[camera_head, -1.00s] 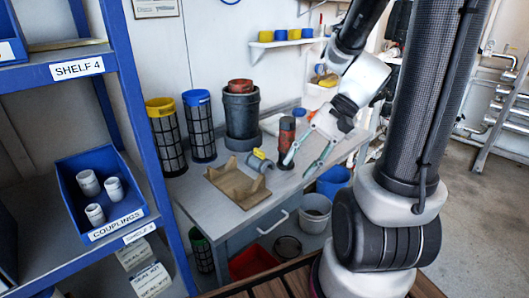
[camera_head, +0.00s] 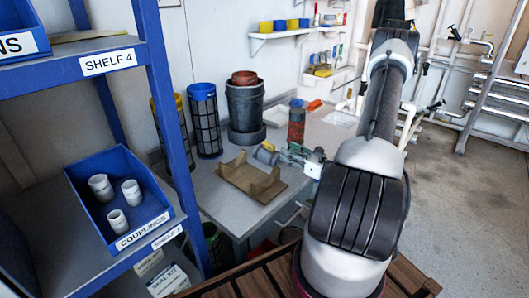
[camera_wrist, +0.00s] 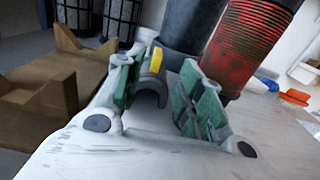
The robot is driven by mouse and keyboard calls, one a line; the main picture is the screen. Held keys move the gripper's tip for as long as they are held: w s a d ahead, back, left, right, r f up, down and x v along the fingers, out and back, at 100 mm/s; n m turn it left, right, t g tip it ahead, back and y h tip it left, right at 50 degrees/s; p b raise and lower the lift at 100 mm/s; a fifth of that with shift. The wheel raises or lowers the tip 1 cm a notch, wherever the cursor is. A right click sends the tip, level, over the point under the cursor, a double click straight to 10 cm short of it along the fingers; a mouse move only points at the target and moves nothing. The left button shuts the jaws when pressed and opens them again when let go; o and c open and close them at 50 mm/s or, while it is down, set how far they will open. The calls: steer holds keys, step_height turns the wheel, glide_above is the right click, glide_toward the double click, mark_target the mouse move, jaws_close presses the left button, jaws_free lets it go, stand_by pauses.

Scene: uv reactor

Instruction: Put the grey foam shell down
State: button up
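The grey foam shell (camera_head: 264,153) is a small half-round piece with a yellow strip. It rests on the grey bench beside the brown cradle (camera_head: 236,182). In the wrist view the shell (camera_wrist: 150,88) shows arch-like between and beyond my fingers, close to the left one. My gripper (camera_head: 301,155) is low over the bench, just right of the shell. In the wrist view its green-padded fingers (camera_wrist: 160,100) stand apart, with a gap between them. Whether the left finger touches the shell I cannot tell.
A red-and-dark ribbed cylinder (camera_head: 296,124) stands close behind my gripper. A dark pot stack (camera_head: 245,105) and mesh cylinders with blue (camera_head: 204,120) and yellow tops stand at the back. The blue shelf (camera_head: 165,110) with a couplings bin (camera_head: 95,215) is left.

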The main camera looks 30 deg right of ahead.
mark_target(274, 146)
steer(key=x, duration=1)
steer(key=shift+w+a+f, duration=0.15)
steer(key=shift+w+a, duration=0.05)
steer(key=shift+w, duration=0.05)
steer(key=shift+c, duration=0.3)
jaws_close()
